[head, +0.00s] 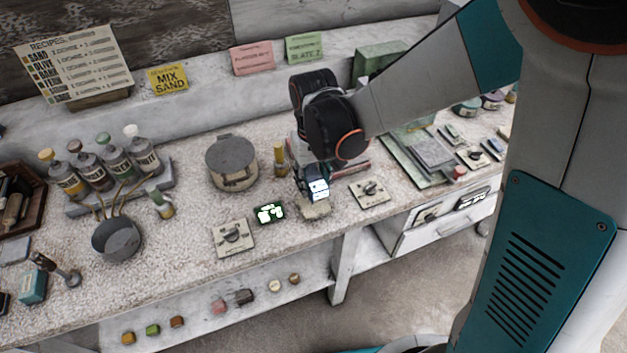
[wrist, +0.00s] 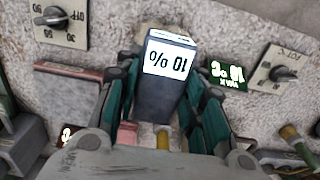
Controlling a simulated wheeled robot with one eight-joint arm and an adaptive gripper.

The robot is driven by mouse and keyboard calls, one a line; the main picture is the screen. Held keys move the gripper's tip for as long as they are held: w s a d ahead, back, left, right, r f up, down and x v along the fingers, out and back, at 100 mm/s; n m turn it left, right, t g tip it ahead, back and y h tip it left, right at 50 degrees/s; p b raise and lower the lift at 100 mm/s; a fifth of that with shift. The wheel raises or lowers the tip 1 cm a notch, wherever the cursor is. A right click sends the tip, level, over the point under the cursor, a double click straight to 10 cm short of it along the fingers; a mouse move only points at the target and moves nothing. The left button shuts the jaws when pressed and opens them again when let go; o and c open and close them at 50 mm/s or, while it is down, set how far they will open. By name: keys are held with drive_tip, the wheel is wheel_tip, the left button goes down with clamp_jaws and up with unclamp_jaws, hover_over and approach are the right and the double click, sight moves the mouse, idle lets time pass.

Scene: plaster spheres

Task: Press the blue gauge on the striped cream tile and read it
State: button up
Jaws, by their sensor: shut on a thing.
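My gripper (head: 314,180) points down over the bench and is shut on the blue gauge (head: 319,190). In the wrist view the blue-grey gauge (wrist: 158,100) stands between my dark teal fingers (wrist: 163,75). A cream tile (head: 316,210) lies directly below the gauge in the head view. Its stripes cannot be made out, and my gripper and the gauge hide part of it. I cannot tell whether the gauge touches the tile.
A lit green display (head: 270,213) lies just left of the tile. Knob plates stand on the left (head: 233,238) and right (head: 370,192). A lidded grey pot (head: 232,162) and a yellow-topped bottle (head: 280,158) are behind. The bench's front edge is close.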

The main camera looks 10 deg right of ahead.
drive_tip(key=shift+r+p, duration=0.3)
drive_tip(key=shift+r, duration=0.35)
idle(0.9)
